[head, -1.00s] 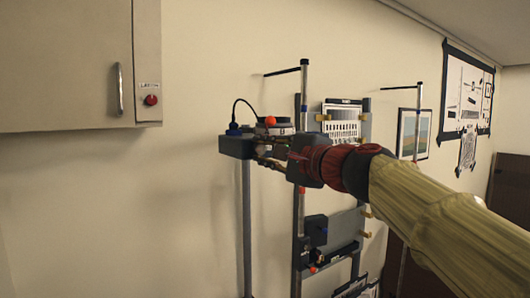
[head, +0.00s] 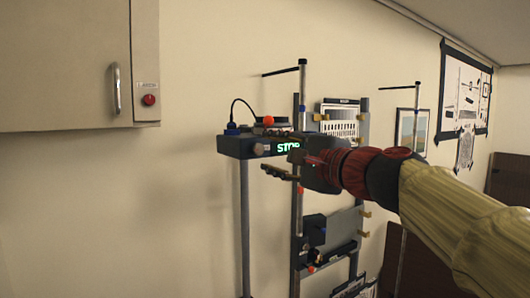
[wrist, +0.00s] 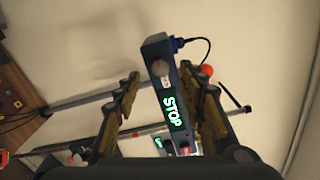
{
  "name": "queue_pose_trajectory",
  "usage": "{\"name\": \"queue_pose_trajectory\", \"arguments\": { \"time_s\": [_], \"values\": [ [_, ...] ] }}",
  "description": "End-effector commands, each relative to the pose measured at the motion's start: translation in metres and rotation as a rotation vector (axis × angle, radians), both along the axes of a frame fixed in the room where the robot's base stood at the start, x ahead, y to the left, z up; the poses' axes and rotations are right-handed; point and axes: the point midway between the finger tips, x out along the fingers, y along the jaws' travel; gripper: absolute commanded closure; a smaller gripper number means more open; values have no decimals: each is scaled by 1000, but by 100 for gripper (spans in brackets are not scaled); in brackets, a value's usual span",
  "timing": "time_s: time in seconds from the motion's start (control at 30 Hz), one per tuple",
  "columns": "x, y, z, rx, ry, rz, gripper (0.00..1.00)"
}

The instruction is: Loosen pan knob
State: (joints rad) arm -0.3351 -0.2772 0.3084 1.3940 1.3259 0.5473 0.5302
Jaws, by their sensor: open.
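A dark box (head: 236,147) with a lit green STOP display stands on a grey post. In the wrist view the box (wrist: 153,47) lies between my fingers, with a round grey knob (wrist: 160,67) on its face. An orange ball knob (head: 269,120) sits above the box and shows in the wrist view too (wrist: 206,71), beyond the right finger. I cannot tell which of these is the pan knob. My gripper (head: 274,160) is open and empty, its fingers in front of and just below the box's display. Contact with the box is not clear.
A grey upright frame (head: 297,225) stands behind my gripper, with a white slotted panel (head: 339,125) and a lower dark unit (head: 314,229). A white cabinet (head: 70,65) hangs at left. The wall between cabinet and post is clear.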

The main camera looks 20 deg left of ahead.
Motion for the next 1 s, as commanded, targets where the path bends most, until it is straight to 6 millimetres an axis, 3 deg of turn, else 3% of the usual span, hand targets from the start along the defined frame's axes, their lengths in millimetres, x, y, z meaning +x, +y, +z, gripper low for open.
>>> {"name": "queue_pose_trajectory", "arguments": {
  "time_s": [0.2,0.4,0.93,1.0],
  "values": [
    [-29,-35,1,1,-2,-4,60],
    [-45,-53,0,0,0,-2,60],
    [-51,-57,-1,-23,-25,6,60],
    [-51,-55,-18,-118,-61,15,60]
  ]
}}
